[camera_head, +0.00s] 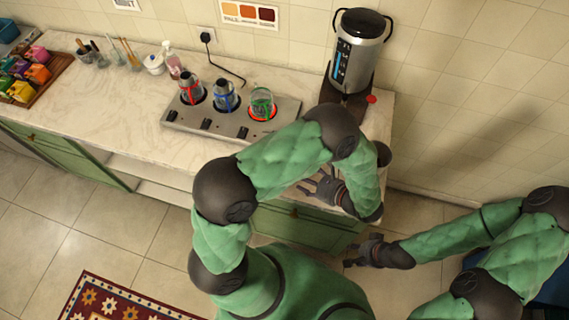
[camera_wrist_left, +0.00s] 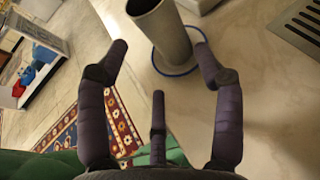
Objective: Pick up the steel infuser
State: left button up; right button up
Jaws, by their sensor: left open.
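In the left wrist view, a plain steel cylinder with a dark open top (camera_wrist_left: 160,28), likely the steel infuser, is on the pale counter, with a blue ring round its base. It is just beyond the fingertips of my left gripper (camera_wrist_left: 161,58), whose fingers are spread with nothing between them. In the head view my left gripper (camera_head: 318,187) is at the counter's front edge. My right gripper (camera_head: 362,252) hangs low, right of the counter, open and empty.
A stove panel (camera_head: 238,128) holds several small pots. A tall steel samovar (camera_head: 356,62) stands at the counter's back right. Jars and a pump bottle (camera_head: 172,62) are at the back left, near a wooden tray (camera_head: 60,68) of colourful packets.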

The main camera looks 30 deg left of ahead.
pick_arm(q)
jog(key=x, duration=0.3)
jog(key=shift+a, duration=0.1)
jog(key=shift+r+x, duration=0.2)
jog(key=shift+x, duration=2.5)
jog(key=c, duration=0.8)
